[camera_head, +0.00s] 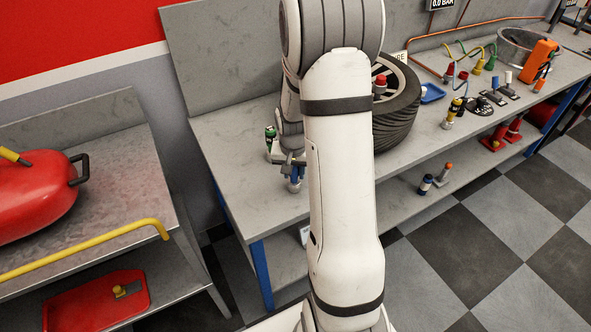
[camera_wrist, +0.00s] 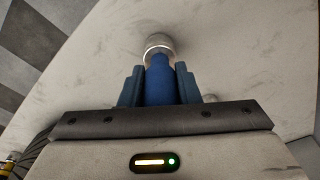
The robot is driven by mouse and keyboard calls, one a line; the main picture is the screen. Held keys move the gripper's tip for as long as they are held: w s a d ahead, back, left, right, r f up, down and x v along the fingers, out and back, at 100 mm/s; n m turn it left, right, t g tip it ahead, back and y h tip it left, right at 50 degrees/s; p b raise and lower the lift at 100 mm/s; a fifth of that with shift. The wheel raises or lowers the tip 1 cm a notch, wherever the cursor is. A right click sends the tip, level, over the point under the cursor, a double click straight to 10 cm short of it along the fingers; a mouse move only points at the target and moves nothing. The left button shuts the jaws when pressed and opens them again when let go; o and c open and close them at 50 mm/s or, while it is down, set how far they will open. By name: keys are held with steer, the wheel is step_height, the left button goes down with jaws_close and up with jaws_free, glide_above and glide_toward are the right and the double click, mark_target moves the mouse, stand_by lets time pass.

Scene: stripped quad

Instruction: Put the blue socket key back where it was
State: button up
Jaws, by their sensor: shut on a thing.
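The blue socket key (camera_head: 295,172) is upright at the left end of the long bench, with its metal end down. My gripper (camera_head: 292,163) is shut on its blue grip, partly hidden behind my arm in the head view. In the wrist view, the blue shaft of the socket key (camera_wrist: 159,82) stands between the two dark blue fingers of my gripper (camera_wrist: 160,90). Its round silver end shows beyond the fingertips, over the grey bench top. I cannot tell whether that end touches the bench.
Several keys and fittings stand farther right. A red tank (camera_head: 35,195) and a yellow bar (camera_head: 85,250) are at the left bench.

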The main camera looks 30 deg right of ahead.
mark_target(293, 186)
steer(key=shift+f, duration=0.15)
steer(key=o, duration=1.1)
step_height(293, 186, up, 12)
steer(key=s, duration=0.1)
steer(key=s+a+r+n, duration=0.2)
steer(key=s+a, duration=0.2)
steer(key=s, duration=0.2)
steer(key=s+a+r+n+t, duration=0.1)
steer(key=s+a+r+n, duration=0.1)
steer(key=s+a, duration=0.3)
steer(key=s+a+r+n, duration=0.2)
steer(key=s+a+r, duration=0.2)
steer(key=s, duration=0.3)
steer(key=shift+s+a+r+t+y, duration=0.1)
steer(key=shift+s+a+t+y, duration=0.05)
steer(key=shift+t+y, duration=0.2)
